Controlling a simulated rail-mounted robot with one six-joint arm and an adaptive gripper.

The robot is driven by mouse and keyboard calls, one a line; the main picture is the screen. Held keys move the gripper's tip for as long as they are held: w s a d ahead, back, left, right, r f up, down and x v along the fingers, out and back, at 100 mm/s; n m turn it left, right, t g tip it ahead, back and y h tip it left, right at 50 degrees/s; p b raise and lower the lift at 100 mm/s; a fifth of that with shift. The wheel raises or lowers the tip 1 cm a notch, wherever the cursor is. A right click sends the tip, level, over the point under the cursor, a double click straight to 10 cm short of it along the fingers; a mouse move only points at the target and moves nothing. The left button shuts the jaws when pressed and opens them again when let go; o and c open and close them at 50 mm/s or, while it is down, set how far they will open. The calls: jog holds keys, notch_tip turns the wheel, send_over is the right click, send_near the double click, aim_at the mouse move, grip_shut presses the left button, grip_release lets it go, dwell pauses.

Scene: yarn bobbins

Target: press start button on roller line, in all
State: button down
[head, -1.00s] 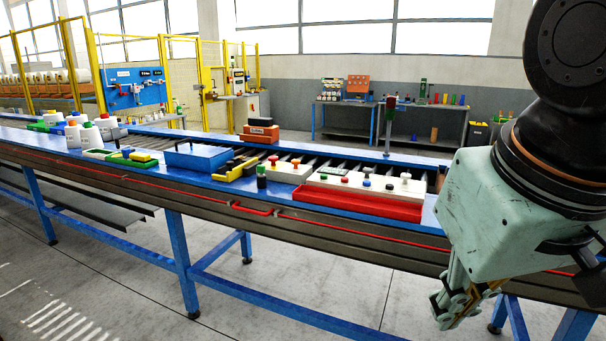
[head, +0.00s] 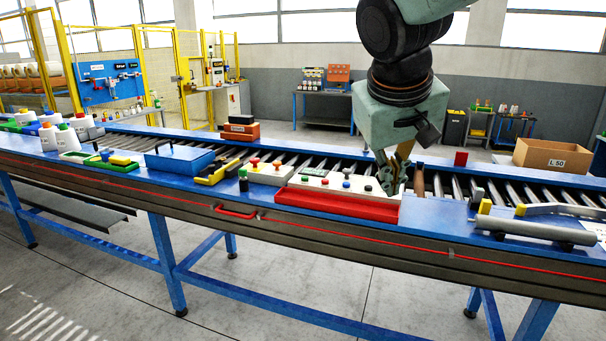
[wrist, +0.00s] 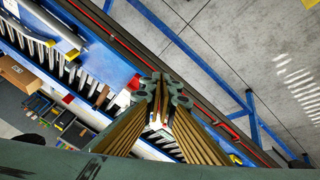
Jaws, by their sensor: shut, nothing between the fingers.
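The roller line (head: 470,187) runs across the head view with a blue edge and grey rollers. On it is a white button panel (head: 318,184) behind a red tray (head: 330,204). The panel bears a green button (head: 306,172), red buttons (head: 325,182) and a blue button (head: 346,184). My gripper (head: 390,188) is shut and empty, pointing down at the panel's right end and hiding part of it. Whether it touches is unclear. In the wrist view my shut fingers (wrist: 160,90) cover most of the panel. I cannot read any button label.
Left of the panel stand a smaller white button box (head: 270,174), a black-and-yellow part and a blue box (head: 180,160). To the right lie a grey cylinder (head: 535,230) and a cardboard box (head: 553,157). The blue edge right of the tray is mostly clear.

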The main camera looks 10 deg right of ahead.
jog(key=w+r+h+p, duration=0.1)
jog(key=w+r+p, duration=0.25)
jog(key=w, duration=1.15)
jog(key=n+t+y+p, duration=0.1)
jog(key=n+t+p, duration=0.3)
jog(key=p, duration=0.9)
send_over(304, 177)
notch_tip(304, 177, down, 13)
jog(key=shift+a+n+g, duration=0.1)
jog(key=shift+n+g, duration=0.2)
jog(key=shift+n, duration=0.1)
jog(key=shift+s+f, duration=0.1)
jog(key=shift+f, duration=0.05)
jog(key=shift+f+b, duration=1.35)
jog(key=shift+f, duration=1.55)
jog(key=shift+f+b, duration=1.2)
jog(key=shift+b, duration=0.35)
jog(key=shift+f+b, duration=0.65)
jog(key=shift+b, duration=0.55)
